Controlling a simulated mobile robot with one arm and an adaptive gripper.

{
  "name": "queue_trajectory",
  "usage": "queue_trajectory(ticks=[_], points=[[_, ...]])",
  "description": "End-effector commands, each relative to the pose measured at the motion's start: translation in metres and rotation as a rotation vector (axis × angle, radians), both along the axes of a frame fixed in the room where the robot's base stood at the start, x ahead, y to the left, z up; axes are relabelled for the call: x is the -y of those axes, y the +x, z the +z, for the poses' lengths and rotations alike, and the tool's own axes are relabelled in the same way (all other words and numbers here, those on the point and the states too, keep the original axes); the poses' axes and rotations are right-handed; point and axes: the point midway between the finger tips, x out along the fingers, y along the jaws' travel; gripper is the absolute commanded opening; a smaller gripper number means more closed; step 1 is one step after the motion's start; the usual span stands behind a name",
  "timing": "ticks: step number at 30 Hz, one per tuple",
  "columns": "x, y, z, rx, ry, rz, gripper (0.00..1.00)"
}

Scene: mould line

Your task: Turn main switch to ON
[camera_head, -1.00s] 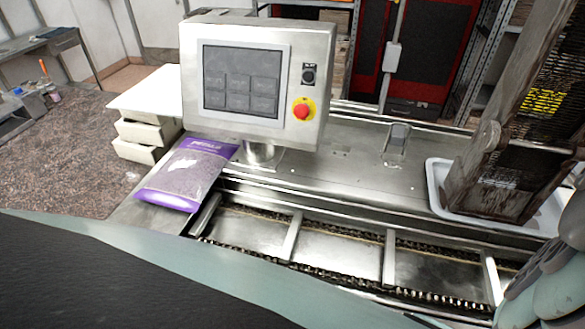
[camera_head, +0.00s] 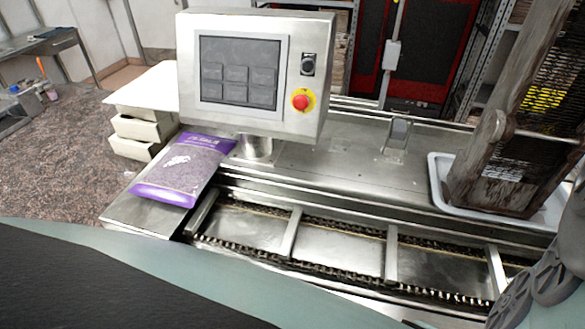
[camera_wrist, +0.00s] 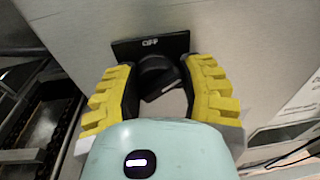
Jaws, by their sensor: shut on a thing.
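In the wrist view the black rotary knob of a switch (camera_wrist: 157,72) sits on a dark plate (camera_wrist: 134,50) on a light grey panel. The plate's lettering appears to read OFF. My gripper (camera_wrist: 160,66) has its yellow, ribbed fingers on either side of the knob and is shut on it. The gripper does not show in the head view.
In the head view a control box (camera_head: 329,60) with a screen, a small black selector (camera_head: 308,64) and a red stop button (camera_head: 301,102) stands over a conveyor (camera_head: 318,248). A purple bag (camera_head: 183,170) lies left. A white tray (camera_head: 437,185) stands right.

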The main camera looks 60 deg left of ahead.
Motion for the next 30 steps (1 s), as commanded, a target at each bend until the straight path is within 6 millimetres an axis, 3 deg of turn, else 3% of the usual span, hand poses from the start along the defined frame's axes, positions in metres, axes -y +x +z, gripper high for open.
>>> queue_trajectory(ticks=[1, 15, 30], points=[[-0.0068, 0.0053, -0.0064, 0.033, 0.042, 0.021, 0.07], [-0.0065, 0.0063, -0.0029, 0.341, 0.300, 0.022, 0.06], [-0.0058, 0.0064, 0.0021, 0.476, 0.410, 0.023, 0.07]])
